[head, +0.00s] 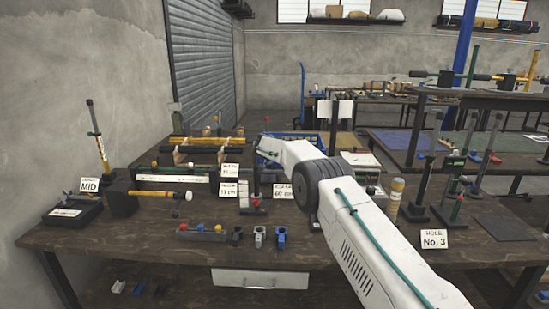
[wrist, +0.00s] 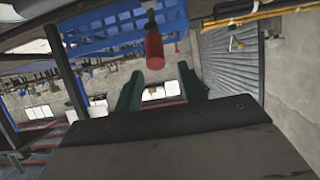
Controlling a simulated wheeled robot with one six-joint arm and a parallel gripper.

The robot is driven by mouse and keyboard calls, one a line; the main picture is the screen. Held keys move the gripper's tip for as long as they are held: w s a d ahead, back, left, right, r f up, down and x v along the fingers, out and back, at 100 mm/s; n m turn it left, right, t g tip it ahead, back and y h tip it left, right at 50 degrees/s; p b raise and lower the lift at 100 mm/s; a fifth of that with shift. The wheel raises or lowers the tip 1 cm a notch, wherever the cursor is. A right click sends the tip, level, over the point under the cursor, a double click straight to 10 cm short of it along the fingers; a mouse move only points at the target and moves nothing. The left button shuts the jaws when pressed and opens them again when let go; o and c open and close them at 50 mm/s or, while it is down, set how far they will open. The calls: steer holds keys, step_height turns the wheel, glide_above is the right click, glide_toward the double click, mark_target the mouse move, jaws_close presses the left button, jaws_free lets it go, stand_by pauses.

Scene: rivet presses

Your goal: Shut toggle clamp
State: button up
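A red cylindrical handle (wrist: 153,48) on a thin metal rod shows in the wrist view, possibly the toggle clamp's lever. My gripper (wrist: 160,70) has two dark green fingers spread apart. The handle's end appears between or just beyond the fingertips; I cannot tell the depth, and no finger visibly touches it. In the head view a small red knob (head: 267,120) stands upright near the blue crate, left of my arm's far end. It may be the same handle. The clamp's body cannot be made out, and my gripper is not clearly visible in the head view.
Several upright levers and the No. 3 card (head: 434,239) stand right of my arm. The bench's front left is fairly clear.

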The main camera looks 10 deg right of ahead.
steer(key=shift+s+r, duration=0.1)
steer(key=shift+r, duration=0.5)
steer(key=shift+s, duration=0.35)
steer(key=s+r, duration=0.1)
steer(key=s, duration=1.4)
steer(key=shift+r, duration=0.15)
